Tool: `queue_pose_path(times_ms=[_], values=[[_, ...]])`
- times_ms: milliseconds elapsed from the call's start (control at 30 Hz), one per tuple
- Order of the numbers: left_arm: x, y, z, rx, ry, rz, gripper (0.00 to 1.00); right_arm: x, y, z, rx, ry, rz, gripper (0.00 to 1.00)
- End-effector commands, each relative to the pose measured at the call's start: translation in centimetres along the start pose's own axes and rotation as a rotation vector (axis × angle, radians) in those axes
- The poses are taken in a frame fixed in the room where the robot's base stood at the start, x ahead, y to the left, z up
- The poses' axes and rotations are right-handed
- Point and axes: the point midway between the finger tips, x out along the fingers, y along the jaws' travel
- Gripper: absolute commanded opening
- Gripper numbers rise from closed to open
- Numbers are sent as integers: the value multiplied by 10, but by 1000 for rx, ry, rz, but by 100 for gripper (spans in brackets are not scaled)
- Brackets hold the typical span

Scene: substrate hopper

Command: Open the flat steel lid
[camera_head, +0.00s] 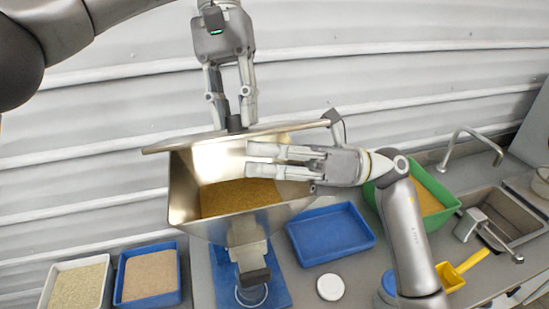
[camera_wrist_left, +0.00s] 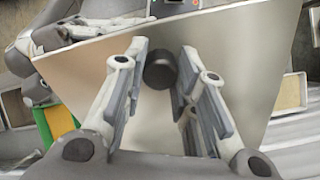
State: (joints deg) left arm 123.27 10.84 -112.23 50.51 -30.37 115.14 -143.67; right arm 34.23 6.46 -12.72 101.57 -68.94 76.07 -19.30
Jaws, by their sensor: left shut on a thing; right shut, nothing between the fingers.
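The flat steel lid (camera_head: 285,128) is raised at the back of the steel hopper (camera_head: 185,205), seen nearly edge-on in the head view. Its broad face (camera_wrist_left: 245,60) fills much of the left wrist view. My left gripper (camera_head: 233,112) is above it, shut on the lid's black knob (camera_head: 234,124); the knob (camera_wrist_left: 160,70) also shows between the fingers in the left wrist view. My right gripper (camera_head: 250,160) is shut and empty, reaching from the right over the hopper opening, in front of the lid. Whether it touches the lid is unclear. Tan substrate (camera_head: 235,197) shows inside the hopper.
A blue tray (camera_head: 330,231) and a green bin (camera_head: 440,217) stand right of the hopper, near a sink (camera_head: 510,215). Two trays of grain (camera_head: 150,275) (camera_head: 78,286) stand at lower left. A white round lid (camera_head: 330,287) lies on the counter. A corrugated wall is behind.

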Motion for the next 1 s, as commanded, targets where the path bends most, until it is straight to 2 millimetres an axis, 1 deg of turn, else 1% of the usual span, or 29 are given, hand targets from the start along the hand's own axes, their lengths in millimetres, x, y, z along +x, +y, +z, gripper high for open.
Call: queue_pose_path(times_ms=[233, 467, 700, 733, 900, 1000], values=[[1, 0, 0, -1, -2, -1, 0, 0, 0, 0, 2, 0, -1, 0], [1, 0, 0, 0, -2, -2, 0, 3, 2, 14, 54, 0, -16, 0], [3, 1, -1, 2, -6, -4, 0, 3, 2, 16, 56, -8, -15, 0], [3, 1, -1, 2, -7, -4, 29, 3, 2, 17, 56, -8, -14, 0], [3, 1, -1, 2, -7, -5, 49, 3, 3, 17, 55, -8, -14, 0], [3, 1, -1, 1, -6, -4, 49, 3, 3, 17, 55, -9, -14, 0]])
